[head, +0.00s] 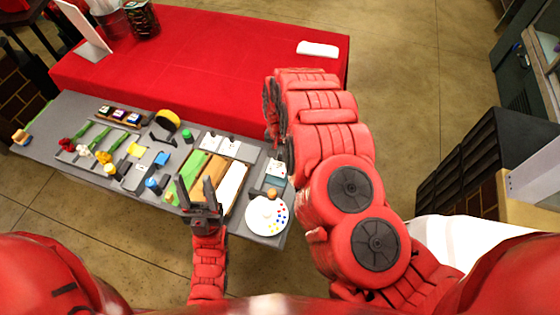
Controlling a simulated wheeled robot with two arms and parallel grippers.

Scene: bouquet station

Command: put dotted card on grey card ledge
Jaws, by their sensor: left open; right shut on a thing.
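Two small white cards (211,141) (230,147) lie side by side on the grey table behind the colored strips. Their marks are too small to tell whether either is the dotted card. A grey piece with white and teal card-like parts (275,172) is at the table's right end; I cannot tell if it is the grey card ledge. My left gripper (198,192) is open and empty, its fingers pointing away over the green and brown strips. My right arm reaches forward on the right; its gripper fingers and anything in them are hidden behind the arm.
A round white palette with colored dots (267,216) is at the front right corner of the grey table (60,115). Flower stems (95,137), small jars and a yellow-and-black tape roll (168,119) crowd the left and middle. A red-covered table (190,60) stands behind, mostly clear.

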